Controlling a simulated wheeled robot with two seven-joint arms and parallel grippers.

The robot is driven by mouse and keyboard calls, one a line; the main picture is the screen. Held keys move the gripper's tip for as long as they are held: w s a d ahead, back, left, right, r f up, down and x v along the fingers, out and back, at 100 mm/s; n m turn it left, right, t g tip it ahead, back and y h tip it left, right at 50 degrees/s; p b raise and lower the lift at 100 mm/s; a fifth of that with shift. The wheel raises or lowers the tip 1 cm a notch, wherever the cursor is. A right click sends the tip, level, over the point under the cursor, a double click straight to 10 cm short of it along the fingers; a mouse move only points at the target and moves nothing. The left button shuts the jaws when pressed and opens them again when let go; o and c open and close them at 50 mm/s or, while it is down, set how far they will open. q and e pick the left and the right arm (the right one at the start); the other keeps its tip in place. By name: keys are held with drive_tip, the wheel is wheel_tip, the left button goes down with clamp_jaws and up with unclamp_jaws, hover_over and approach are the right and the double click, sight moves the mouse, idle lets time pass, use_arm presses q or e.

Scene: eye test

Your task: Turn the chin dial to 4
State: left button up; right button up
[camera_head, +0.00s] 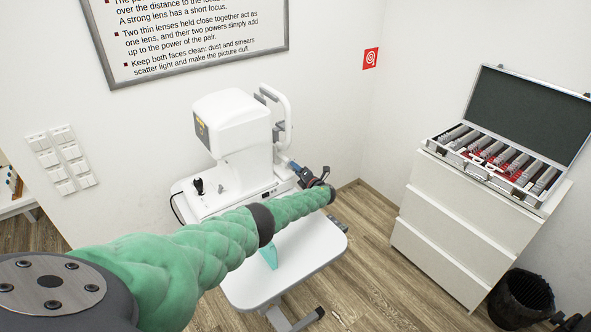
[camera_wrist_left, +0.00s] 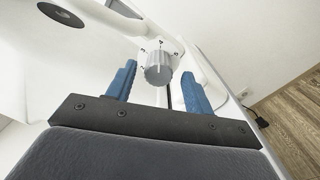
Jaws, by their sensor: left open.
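The chin dial (camera_wrist_left: 158,70) is a grey ribbed knob on the white eye instrument (camera_head: 235,125), with small dark marks around it in the left wrist view. A mark that looks like 4 sits just above the knob; where the dial points I cannot tell. My left gripper (camera_wrist_left: 159,75) is open, its two blue fingers on either side of the dial with gaps showing. In the head view, my left gripper (camera_head: 298,170) is at the instrument's right side, small and partly hidden by its own wrist; the dial is hidden there. My right gripper is not seen.
The instrument stands on a white table (camera_head: 315,262) whose front part is mostly bare. A joystick (camera_head: 197,186) stands at its left. A white drawer cabinet (camera_head: 440,228) with an open lens case (camera_head: 535,118) is at right, beside a black bin (camera_head: 522,298).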

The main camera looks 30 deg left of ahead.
use_arm(q)
drive_tip(key=v, duration=0.6)
drive_tip(key=shift+b, duration=0.3)
